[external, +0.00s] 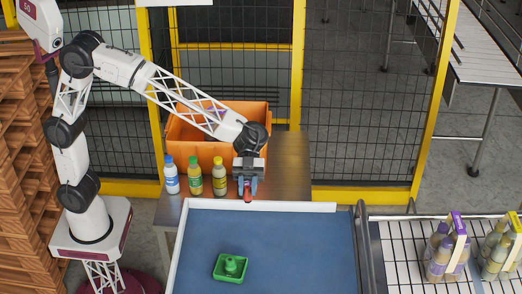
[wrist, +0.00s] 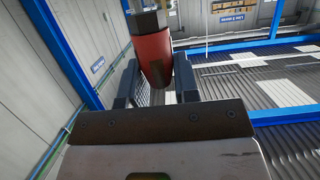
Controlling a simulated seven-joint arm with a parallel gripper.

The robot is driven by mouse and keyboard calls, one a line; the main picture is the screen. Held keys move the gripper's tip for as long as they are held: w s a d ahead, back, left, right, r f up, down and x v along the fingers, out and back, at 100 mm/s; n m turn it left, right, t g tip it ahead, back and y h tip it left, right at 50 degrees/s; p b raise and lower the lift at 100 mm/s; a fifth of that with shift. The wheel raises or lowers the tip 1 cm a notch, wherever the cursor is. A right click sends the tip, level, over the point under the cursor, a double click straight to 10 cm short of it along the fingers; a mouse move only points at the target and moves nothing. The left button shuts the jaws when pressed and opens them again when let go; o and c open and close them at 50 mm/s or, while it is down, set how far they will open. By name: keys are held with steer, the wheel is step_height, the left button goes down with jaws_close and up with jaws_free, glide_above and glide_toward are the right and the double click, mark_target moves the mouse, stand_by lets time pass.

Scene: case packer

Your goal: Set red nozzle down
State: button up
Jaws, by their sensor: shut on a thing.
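The red nozzle (external: 247,194) shows as a small red piece low between the fingertips of my gripper (external: 247,187). In the wrist view the red nozzle (wrist: 153,52), with a dark grey part at its upper end, lies between the two dark fingers of my gripper (wrist: 155,85). My gripper is shut on it and points down at the back rim of the blue-floored tray (external: 300,240). I cannot tell whether the nozzle touches anything below. A green nozzle (external: 231,265) sits in a green holder (external: 222,276) on the tray floor.
Three bottles, blue (external: 171,178), green (external: 195,178) and yellow (external: 219,178), stand left of my gripper on the metal table (external: 290,165). An orange crate (external: 190,142) stands behind them. Bottle packs (external: 440,255) sit on the conveyor at right. Most of the tray floor is clear.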

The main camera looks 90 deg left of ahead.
steer(key=w+a+f+n+t, duration=0.1)
steer(key=w+a+f+t, duration=0.1)
steer(key=w, duration=0.4)
step_height(320, 180, down, 3)
steer(key=shift+w+a+r+n, duration=0.15)
steer(key=shift+w+a+n, duration=0.25)
steer(key=shift+a, duration=0.1)
steer(key=shift+w, duration=0.15)
steer(key=shift+w+d+f, duration=0.25)
steer(key=shift+w+d, duration=0.6)
steer(key=shift+w, duration=1.65)
steer(key=shift+w+d+f, duration=0.25)
steer(key=shift+w+d, duration=0.55)
steer(key=shift+w, duration=1.65)
steer(key=shift+w+d+f, duration=0.25)
steer(key=shift+w+d, duration=0.6)
steer(key=shift+w, duration=1.65)
steer(key=shift+f, duration=0.1)
steer(key=shift+f, duration=1.65)
steer(key=shift+f, duration=0.15)
